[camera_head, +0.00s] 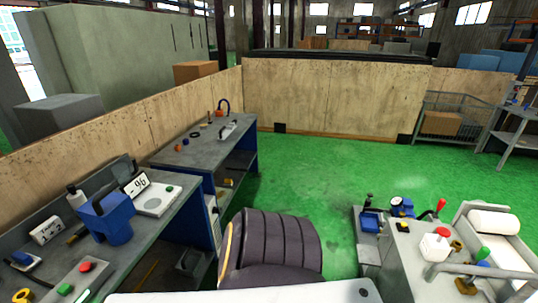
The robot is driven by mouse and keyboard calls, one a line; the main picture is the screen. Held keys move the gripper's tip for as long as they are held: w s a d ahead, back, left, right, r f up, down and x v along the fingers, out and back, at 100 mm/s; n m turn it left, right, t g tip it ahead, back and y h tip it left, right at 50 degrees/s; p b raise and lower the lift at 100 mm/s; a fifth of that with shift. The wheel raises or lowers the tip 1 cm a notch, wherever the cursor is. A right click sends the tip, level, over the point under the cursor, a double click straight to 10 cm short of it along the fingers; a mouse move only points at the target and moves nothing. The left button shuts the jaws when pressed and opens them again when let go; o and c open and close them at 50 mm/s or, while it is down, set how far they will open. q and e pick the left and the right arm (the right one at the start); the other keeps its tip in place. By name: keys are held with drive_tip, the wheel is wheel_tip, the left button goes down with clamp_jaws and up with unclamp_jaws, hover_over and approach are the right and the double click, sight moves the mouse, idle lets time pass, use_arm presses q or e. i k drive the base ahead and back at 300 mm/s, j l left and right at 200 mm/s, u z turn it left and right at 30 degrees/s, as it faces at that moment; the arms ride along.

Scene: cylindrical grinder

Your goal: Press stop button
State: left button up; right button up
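The frame does not label which control is the stop button. A red button (85,267) sits on the left workbench, with a green button (65,289) in front of it. On the grey machine at the right, a white box (434,248) carries a red button (441,231) on top. A red-tipped lever (440,205) stands behind the white box, and a green knob (483,253) stands to its right. Neither of my grippers shows in the head view, so their state and distance from the buttons are hidden.
A dark padded chair (275,243) stands between the left workbench (150,232) and the machine (410,262). A blue container (107,220) and small tools crowd the bench. A wooden partition (335,95) closes the back. The green floor (315,175) behind the chair is clear.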

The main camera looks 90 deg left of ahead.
sight(85, 267)
drive_tip(key=u, duration=4.75)
